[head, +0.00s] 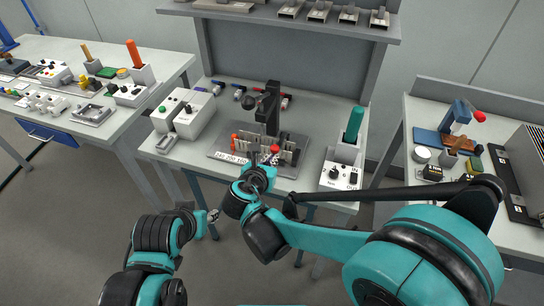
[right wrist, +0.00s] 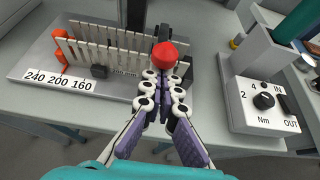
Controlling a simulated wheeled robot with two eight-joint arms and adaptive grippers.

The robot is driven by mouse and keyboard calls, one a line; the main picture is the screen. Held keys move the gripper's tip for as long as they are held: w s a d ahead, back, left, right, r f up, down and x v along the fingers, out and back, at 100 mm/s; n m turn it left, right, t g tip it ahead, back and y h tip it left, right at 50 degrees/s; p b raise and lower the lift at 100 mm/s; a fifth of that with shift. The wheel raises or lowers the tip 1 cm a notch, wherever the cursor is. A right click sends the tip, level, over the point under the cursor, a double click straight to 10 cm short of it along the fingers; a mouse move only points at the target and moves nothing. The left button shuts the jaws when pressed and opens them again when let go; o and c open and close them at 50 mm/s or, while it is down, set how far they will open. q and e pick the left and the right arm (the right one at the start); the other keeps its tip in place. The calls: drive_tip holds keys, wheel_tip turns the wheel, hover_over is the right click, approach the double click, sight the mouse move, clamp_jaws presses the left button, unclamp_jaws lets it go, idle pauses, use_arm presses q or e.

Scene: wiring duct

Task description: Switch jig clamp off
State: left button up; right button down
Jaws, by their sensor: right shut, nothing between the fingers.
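The jig (head: 225,156) is a grey plate on the middle bench, holding a pale slotted duct (right wrist: 110,50). A red ball knob (right wrist: 170,55) on a dark stem stands at the jig's front right; it also shows in the head view (head: 275,148). My right gripper (right wrist: 165,88) is shut and empty, its fingertips just in front of and below the knob in the right wrist view. I cannot tell whether they touch. The right gripper also shows over the jig's front in the head view (head: 254,158). My left gripper (head: 212,215) is small and unclear, low in front of the bench.
Orange pieces (right wrist: 62,55) are at the jig's left end. A black press-like tool (head: 268,105) rises behind the jig. A switch box marked IN, OUT and Nm (right wrist: 265,108) stands to the right, beside a green-handled tool (head: 353,125). White boxes (head: 195,118) are left.

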sight(274, 146)
drive_tip(key=r+g+p, duration=0.1)
drive_tip(key=r+p, duration=0.1)
drive_tip(key=p, duration=0.1)
drive_tip(key=w+r+g+p, duration=0.1)
drive_tip(key=r+p, duration=0.1)
drive_tip(key=p, duration=0.1)
drive_tip(key=w+d+r+g+y+p, duration=0.1)
drive_tip(key=r+p, duration=0.1)
drive_tip(key=p, duration=0.1)
drive_tip(key=shift+w+g, duration=0.25)
drive_tip(key=shift+g, duration=0.15)
drive_tip(key=shift+w+r+g+p, duration=0.25)
drive_tip(key=shift+w+g+p, duration=0.2)
drive_tip(key=shift+p, duration=0.1)
drive_tip(key=shift+w+d+r+p, duration=0.2)
drive_tip(key=shift+w+r+p, duration=0.15)
drive_tip(key=shift+w, duration=0.1)
drive_tip(key=shift+s+a+f+b, duration=0.1)
drive_tip(key=shift+f+b, duration=0.3)
drive_tip(key=shift+f, duration=0.05)
drive_tip(key=s+f+b, duration=0.1)
drive_tip(key=f+b, duration=0.1)
drive_tip(key=shift+s+a+f, duration=0.35)
drive_tip(key=w+d+r+p+v, duration=0.1)
drive_tip(key=p+v, duration=0.2)
drive_tip(key=v, duration=0.7)
drive_tip(key=shift+s+r+p, duration=0.15)
drive_tip(key=shift+s+p, duration=0.05)
drive_tip(key=shift+p, duration=0.1)
